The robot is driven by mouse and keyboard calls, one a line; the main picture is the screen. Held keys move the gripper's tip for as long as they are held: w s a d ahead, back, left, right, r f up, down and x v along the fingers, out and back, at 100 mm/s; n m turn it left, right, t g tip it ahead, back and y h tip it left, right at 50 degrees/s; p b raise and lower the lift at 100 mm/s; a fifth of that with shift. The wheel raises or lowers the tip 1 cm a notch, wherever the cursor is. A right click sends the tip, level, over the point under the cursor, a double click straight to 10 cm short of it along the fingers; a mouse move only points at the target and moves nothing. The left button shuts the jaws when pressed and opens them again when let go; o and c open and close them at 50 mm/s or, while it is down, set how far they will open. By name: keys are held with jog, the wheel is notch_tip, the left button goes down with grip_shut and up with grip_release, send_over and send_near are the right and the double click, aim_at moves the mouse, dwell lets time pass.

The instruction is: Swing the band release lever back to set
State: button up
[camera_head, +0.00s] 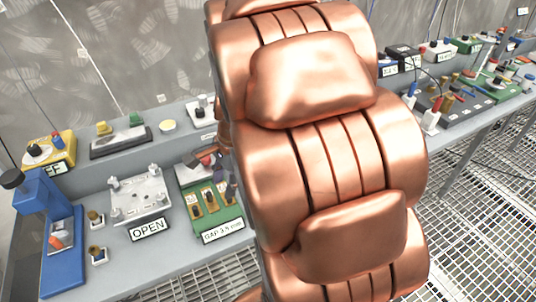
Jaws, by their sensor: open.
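No part that I can name with certainty as the band release lever shows. A brownish-red piece with dark parts (204,157) sits above a green board (216,213) labelled "GAP 3.5 mm", close to the left edge of my copper-coloured arm. I cannot tell whether it is a lever. My arm fills the middle of the view and hides the bench behind it. My gripper cannot be made out; it seems hidden behind the arm.
A grey bench carries a blue stand with a black knob (13,179), a pale plate with posts (139,197) by an "OPEN" label (149,229), and a yellow switch box (49,149). More devices and cables stand at right. Metal grating (480,215) lies below.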

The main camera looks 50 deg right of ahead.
jog(key=w+d+f+m+t+h, duration=0.1)
jog(key=w+d+f+m+t, duration=0.1)
jog(key=d+m, duration=0.8)
jog(key=w+d+f+m+t+h, duration=0.1)
jog(key=w+d+f+m, duration=0.2)
jog(key=d+m, duration=0.7)
jog(key=shift+w+d+f+n+p, duration=0.15)
jog(key=shift+w+d+f+n, duration=0.35)
jog(key=shift+f, duration=0.65)
jog(key=shift+w+d+f+n+p, duration=0.15)
jog(key=shift+w+d+f+n, duration=0.4)
jog(key=shift+f, duration=0.55)
jog(key=shift+w+d+f+n+p, duration=0.15)
jog(key=shift+w+d+f+n, duration=0.2)
jog(key=shift+f+n, duration=0.55)
jog(key=shift+f+m, duration=0.25)
jog(key=shift+c, duration=0.4)
grip_shut()
